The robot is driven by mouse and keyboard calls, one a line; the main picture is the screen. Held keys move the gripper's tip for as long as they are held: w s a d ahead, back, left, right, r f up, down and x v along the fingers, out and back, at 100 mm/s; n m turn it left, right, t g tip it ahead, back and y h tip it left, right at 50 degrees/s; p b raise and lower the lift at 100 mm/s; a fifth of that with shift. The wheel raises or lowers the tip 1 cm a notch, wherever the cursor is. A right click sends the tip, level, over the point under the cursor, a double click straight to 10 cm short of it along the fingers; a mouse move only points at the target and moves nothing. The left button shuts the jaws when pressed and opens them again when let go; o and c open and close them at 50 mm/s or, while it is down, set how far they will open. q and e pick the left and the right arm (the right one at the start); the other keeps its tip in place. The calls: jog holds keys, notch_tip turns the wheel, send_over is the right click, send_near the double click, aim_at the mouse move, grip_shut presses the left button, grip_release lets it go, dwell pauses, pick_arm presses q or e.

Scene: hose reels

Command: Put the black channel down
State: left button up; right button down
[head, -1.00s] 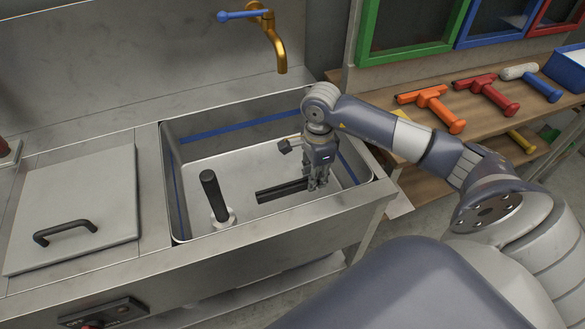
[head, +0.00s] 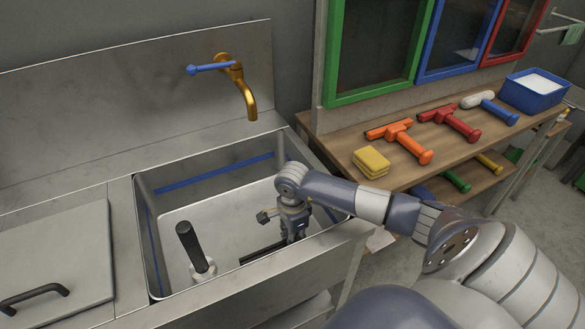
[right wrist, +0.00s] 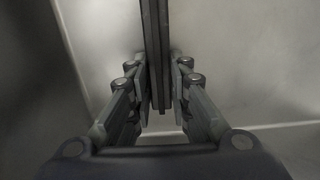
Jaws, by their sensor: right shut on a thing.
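The black channel (head: 262,253) is a long, thin dark bar low inside the steel sink basin (head: 215,217). My right gripper (head: 292,236) reaches down into the basin and is shut on one end of the channel. In the right wrist view the channel (right wrist: 155,45) runs away between the two fingers of the right gripper (right wrist: 160,90). I cannot tell whether the channel touches the basin floor. My left gripper is not in view.
A black-handled tool (head: 188,243) stands in the basin, left of the channel. A brass tap (head: 247,95) hangs above. A wooden bench (head: 340,143) to the right holds yellow sponges (head: 371,161), an orange tool (head: 400,138), a red one (head: 449,122) and a blue tub (head: 533,92).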

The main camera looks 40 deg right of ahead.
jog(key=c, duration=1.5)
grip_release()
jog(key=shift+r, duration=0.15)
notch_tip(320, 180, up, 12)
